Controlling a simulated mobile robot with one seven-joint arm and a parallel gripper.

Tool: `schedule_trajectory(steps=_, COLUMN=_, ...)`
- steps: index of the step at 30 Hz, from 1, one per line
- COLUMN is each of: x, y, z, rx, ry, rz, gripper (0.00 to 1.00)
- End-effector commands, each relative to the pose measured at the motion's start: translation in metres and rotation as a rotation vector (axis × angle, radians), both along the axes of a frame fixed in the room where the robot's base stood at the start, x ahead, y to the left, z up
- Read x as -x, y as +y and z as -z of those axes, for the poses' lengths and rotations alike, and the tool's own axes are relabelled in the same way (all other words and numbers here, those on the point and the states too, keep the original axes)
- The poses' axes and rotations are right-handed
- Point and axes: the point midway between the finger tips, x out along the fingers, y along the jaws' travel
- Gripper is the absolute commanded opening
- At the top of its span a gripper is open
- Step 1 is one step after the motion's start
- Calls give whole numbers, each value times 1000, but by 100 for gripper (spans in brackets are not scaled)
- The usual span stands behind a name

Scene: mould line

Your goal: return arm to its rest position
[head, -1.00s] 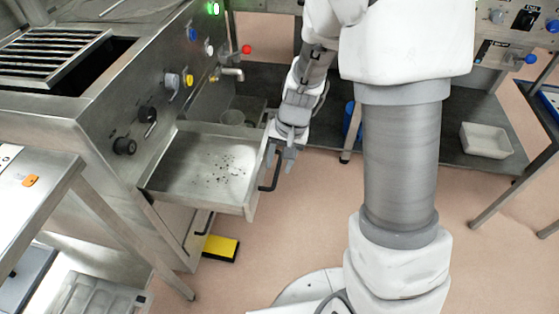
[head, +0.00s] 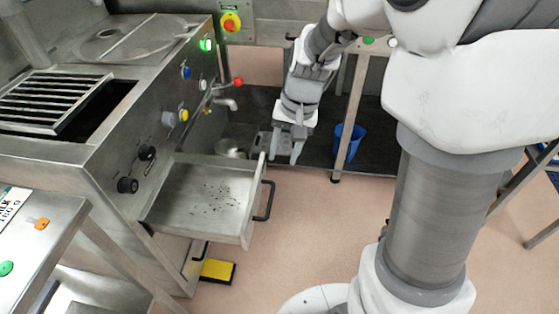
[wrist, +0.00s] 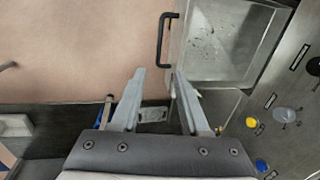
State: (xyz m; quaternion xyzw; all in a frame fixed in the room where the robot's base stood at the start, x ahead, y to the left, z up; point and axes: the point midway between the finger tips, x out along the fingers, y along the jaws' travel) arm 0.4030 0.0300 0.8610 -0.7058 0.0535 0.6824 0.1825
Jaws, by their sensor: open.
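My gripper (head: 285,157) points down, open and empty, just beyond the right far corner of the pulled-out drawer. In the wrist view my gripper (wrist: 158,98) shows two spread fingers with nothing between them. The steel drawer (head: 178,212) stands open from the machine, with dark crumbs on its floor. Its black handle (head: 264,201) is on the right-hand front, apart from the fingers. The drawer's handle also shows in the wrist view (wrist: 161,40), ahead of the fingers.
The steel machine (head: 125,100) with knobs and a tap (head: 226,103) stands at left. A yellow pedal (head: 217,270) lies on the floor. A blue bucket (head: 348,142) stands behind a table leg. A steel table (head: 35,265) is front left. The floor right of the drawer is clear.

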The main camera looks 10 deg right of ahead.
Motion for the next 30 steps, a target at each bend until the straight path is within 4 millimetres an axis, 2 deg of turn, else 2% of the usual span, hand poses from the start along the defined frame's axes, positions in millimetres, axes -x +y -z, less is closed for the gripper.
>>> schedule_trajectory(steps=1, x=0, y=-1, z=-7, rx=0, ry=-1, rz=1, gripper=45)
schedule_trajectory(steps=5, x=1, y=-2, z=-13, rx=0, ry=0, rz=1, gripper=45)
schedule_trajectory(steps=22, x=3, y=-3, z=-17, rx=0, ry=-7, rz=-4, gripper=45)
schedule_trajectory(steps=26, x=13, y=-4, z=-35, rx=7, ry=-48, rz=-30, gripper=45)
schedule_trajectory(steps=30, x=36, y=-7, z=-65, rx=27, ry=-121, rz=-78, gripper=45)
